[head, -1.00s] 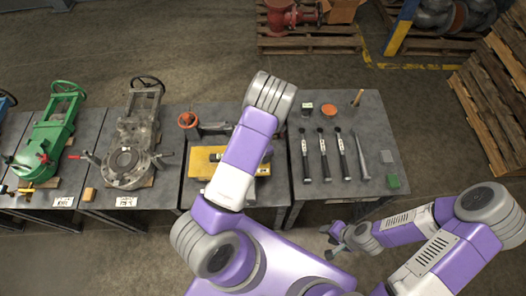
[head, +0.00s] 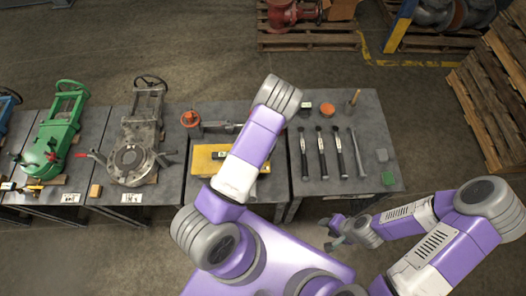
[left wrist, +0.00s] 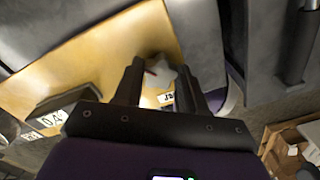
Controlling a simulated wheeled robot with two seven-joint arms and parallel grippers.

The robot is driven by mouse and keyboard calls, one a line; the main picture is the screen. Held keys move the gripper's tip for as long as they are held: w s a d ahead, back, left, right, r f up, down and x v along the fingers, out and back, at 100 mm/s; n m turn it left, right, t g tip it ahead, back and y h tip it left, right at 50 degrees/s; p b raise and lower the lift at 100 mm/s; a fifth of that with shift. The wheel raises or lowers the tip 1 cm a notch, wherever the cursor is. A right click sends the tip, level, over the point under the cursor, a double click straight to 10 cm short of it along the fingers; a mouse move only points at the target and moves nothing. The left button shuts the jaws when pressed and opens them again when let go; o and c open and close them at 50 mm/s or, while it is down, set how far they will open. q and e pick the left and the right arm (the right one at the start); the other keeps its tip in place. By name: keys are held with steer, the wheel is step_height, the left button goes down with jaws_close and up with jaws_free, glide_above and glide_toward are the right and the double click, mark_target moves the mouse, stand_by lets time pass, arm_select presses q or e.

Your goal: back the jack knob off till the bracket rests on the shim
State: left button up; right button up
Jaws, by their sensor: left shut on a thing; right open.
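A pale, lobed knob (left wrist: 160,71) sits between the fingers of my left gripper (left wrist: 158,82) in the left wrist view. The fingers are closed on it, over a yellow plate (left wrist: 88,62). The plate also shows in the head view (head: 203,160), lying on the middle bench, where my left arm covers much of it and hides the left gripper. I cannot make out the bracket, the shim or any gap between them. My right gripper (head: 334,232) is open and empty, in front of the right bench, clear of everything.
The right bench (head: 375,125) holds several long tools (head: 322,155), an orange disc (head: 327,109) and a green block (head: 388,178). An orange-red part (head: 190,119) stands behind the plate. A grey valve (head: 130,160) and a green valve (head: 50,150) are at left. A small label (left wrist: 52,120) reads 0.4.

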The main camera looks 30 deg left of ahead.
arm_select(q)
steer(key=shift+w, duration=0.15)
steer(key=o, duration=1.1)
steer(key=shift+c, duration=0.2)
step_height(320, 180, up, 8)
steer(key=shift+f+p, duration=0.15)
steer(key=shift+p, duration=0.6)
steer(key=shift+s+f, duration=0.1)
steer(key=shift+s, duration=0.1)
